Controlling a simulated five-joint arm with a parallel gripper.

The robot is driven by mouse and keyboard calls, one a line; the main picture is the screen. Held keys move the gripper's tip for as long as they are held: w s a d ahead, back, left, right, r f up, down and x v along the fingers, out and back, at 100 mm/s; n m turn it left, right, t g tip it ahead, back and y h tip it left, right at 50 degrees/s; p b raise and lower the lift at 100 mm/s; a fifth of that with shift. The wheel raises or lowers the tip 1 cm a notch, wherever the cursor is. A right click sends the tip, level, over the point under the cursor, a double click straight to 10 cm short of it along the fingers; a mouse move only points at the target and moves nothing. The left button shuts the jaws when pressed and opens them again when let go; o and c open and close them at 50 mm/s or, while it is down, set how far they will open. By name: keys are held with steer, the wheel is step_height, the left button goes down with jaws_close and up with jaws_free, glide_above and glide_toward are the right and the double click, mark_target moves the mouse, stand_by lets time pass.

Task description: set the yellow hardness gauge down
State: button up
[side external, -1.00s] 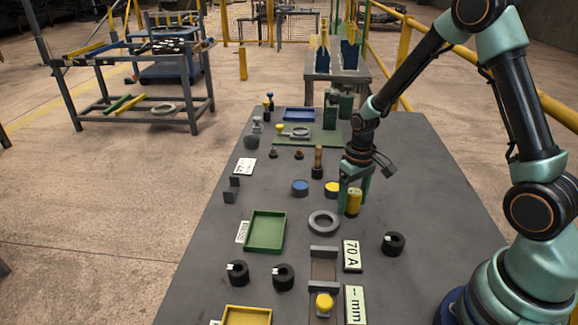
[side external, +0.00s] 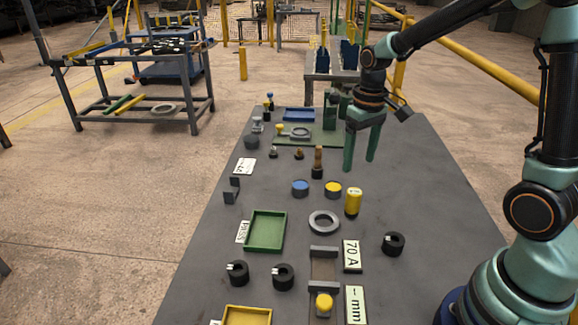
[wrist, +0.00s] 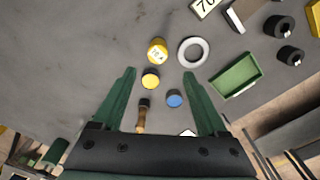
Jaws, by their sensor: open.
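The yellow hardness gauge (side external: 353,201) stands upright on the grey table, right of the grey ring. In the wrist view the gauge (wrist: 157,50) shows a pale round face with dark marks on it, beyond my fingertips. My gripper (side external: 360,165) is open and empty, raised above the table and farther back than the gauge. Its two green fingers (wrist: 160,75) are spread apart in the wrist view, with nothing between them touching.
A grey ring (side external: 324,222), a low yellow-topped round piece (side external: 333,190) and a blue-topped one (side external: 300,188) are near the gauge. A wooden-handled tool (side external: 318,163) stands behind them. A green tray (side external: 265,231) lies left. The table right of the gauge is mostly clear.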

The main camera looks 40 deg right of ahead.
steer(key=s+a+r+n+t, duration=0.1)
steer(key=s+a+r+t, duration=0.4)
steer(key=s+r, duration=0.3)
steer(key=shift+s+a+r, duration=0.4)
steer(key=shift+a+r, duration=0.4)
steer(key=shift+r, duration=0.15)
